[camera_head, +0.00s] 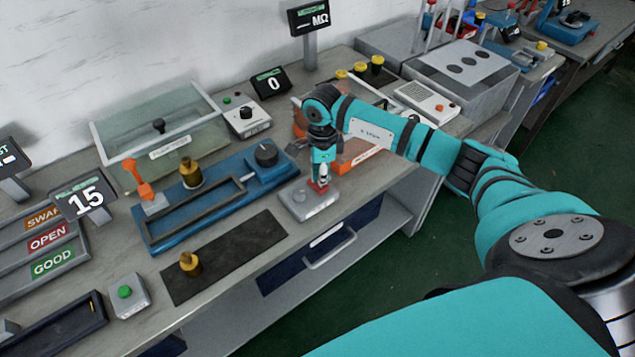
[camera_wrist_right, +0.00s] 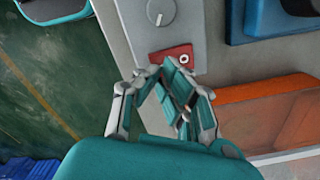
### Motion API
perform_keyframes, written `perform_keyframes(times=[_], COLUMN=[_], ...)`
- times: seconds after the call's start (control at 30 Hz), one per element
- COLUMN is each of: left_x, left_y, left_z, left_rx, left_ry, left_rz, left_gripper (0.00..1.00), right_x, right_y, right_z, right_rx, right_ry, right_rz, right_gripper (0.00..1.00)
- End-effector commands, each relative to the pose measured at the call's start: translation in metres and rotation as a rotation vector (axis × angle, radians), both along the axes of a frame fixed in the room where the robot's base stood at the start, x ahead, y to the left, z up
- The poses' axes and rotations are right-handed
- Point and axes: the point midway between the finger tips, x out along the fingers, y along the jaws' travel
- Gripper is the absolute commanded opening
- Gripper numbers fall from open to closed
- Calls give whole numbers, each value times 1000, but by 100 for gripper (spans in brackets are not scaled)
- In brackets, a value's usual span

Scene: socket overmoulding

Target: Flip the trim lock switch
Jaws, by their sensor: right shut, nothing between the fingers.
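The trim lock switch (camera_wrist_right: 172,56) is a small red plate with a round silver part on it, on the top of a light grey box (camera_head: 309,205). In the right wrist view the same box has a round grey knob (camera_wrist_right: 160,12) beside the red plate. My right gripper (camera_head: 320,186) points down over the box, with its fingers shut and empty. In the right wrist view its fingertips (camera_wrist_right: 160,72) are close to the edge of the red plate; I cannot tell whether they touch it. My left gripper is not in view.
A blue fixture (camera_head: 148,240) with a black knob lies left of the box, and a dark mat (camera_head: 235,250) lies in front of it. An orange tray (camera_head: 362,155) stands behind my right wrist. The bench's front edge is close to the box.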

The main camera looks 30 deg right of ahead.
Motion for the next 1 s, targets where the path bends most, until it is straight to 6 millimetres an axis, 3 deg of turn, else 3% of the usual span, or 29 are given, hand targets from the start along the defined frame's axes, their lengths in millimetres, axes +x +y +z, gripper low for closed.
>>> perform_keyframes(times=[1.0], left_x=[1], left_y=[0], left_z=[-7], left_rx=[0], left_ry=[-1], left_rz=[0], left_gripper=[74], right_x=[0], right_y=[0], right_z=[-8], right_rx=[0], right_ry=[0], right_rz=[0], right_gripper=[0])
